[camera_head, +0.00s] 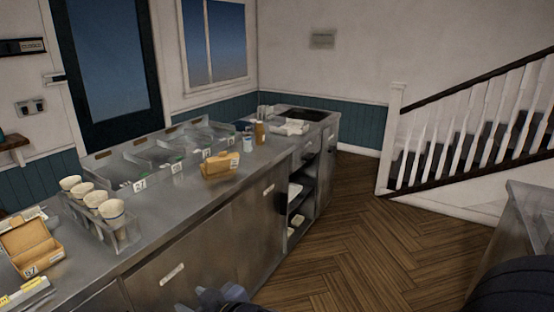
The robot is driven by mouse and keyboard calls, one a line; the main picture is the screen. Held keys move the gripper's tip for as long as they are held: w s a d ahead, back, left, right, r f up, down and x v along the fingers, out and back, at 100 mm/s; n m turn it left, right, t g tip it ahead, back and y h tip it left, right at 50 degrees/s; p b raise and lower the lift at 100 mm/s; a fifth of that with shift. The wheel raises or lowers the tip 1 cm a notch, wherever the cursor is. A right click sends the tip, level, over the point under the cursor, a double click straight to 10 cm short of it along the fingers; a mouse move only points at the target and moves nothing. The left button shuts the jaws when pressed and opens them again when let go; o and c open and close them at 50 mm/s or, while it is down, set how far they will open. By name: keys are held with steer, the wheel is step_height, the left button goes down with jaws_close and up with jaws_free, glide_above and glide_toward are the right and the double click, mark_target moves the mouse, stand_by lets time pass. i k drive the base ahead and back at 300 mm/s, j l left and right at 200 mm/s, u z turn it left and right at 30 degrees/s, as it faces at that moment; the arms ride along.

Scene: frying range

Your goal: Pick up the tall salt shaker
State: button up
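Far along the steel counter stands a small pale, bluish-white upright container (248,141), which may be the tall salt shaker; it is too small to be sure. A brown bottle (260,133) stands close to its right. Several small clear containers (266,111) stand farther back and could also include shakers. A grey-blue part that looks like my gripper (222,299) shows at the bottom edge, in front of the counter and well short of these containers. It is cut off by the frame, so its fingers and any grasp are hidden.
The steel counter (190,220) carries an open carton (32,246), paper cups in a rack (100,205), a tan box (221,165) and divided bins (150,160). Wooden floor (350,230) lies clear to the right, before a staircase (465,130). Another steel unit (530,215) stands at right.

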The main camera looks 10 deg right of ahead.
mark_target(247, 145)
steer(key=i+l+z, duration=0.15)
steer(key=i+z, duration=0.3)
steer(key=i, duration=1.45)
steer(key=i+l+u, duration=0.2)
steer(key=i, duration=0.45)
steer(key=i+l+u, duration=0.2)
steer(key=i, duration=0.4)
steer(key=j, duration=0.15)
